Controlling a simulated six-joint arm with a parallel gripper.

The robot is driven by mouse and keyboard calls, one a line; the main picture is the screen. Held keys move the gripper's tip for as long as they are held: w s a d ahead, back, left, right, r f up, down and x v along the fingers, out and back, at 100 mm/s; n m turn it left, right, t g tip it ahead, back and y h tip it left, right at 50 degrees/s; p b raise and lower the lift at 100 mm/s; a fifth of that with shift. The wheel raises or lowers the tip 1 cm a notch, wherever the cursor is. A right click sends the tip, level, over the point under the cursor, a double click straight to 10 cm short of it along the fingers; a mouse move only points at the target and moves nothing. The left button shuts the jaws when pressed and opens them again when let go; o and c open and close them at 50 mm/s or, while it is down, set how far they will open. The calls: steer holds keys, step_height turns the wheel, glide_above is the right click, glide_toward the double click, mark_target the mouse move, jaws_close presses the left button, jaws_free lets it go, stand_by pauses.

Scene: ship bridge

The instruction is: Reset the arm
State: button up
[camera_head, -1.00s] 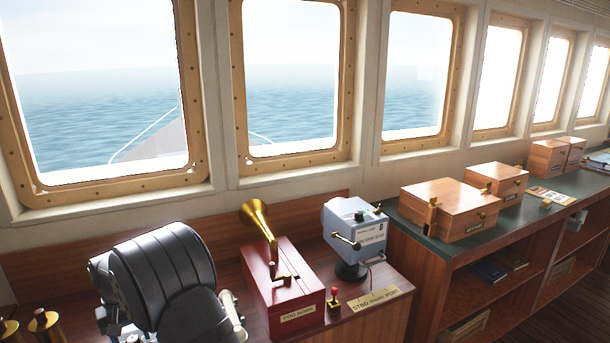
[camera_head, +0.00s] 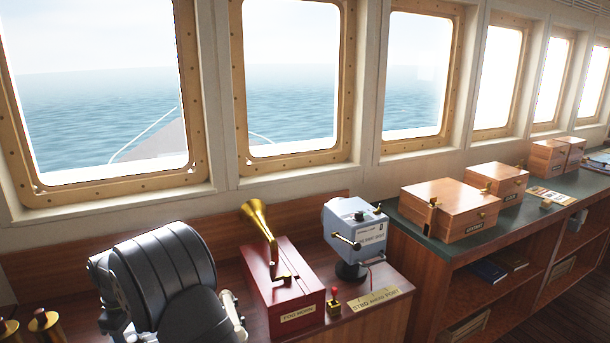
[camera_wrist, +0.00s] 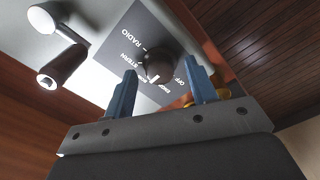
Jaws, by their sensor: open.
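My gripper (camera_wrist: 160,65) shows in the wrist view, its two blue fingers apart with nothing held between them. Beyond the fingers is a round dark knob (camera_wrist: 158,65) on a dark plate (camera_wrist: 150,30) with white lettering, including RADIO, STERN and OFF. Whether the fingers touch the knob cannot be told. The plate is on a pale grey surface (camera_wrist: 95,70). My gripper does not show in the head view.
A red fog horn box (camera_head: 285,287) with a brass horn (camera_head: 257,220) stands beside a pale blue-grey box (camera_head: 355,228) on the console. A small red-topped lever (camera_head: 334,300) is in front. Wooden boxes (camera_head: 455,205) sit on the green-topped counter at right.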

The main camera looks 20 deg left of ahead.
steer(key=n, duration=0.4)
steer(key=shift+n, duration=1.8)
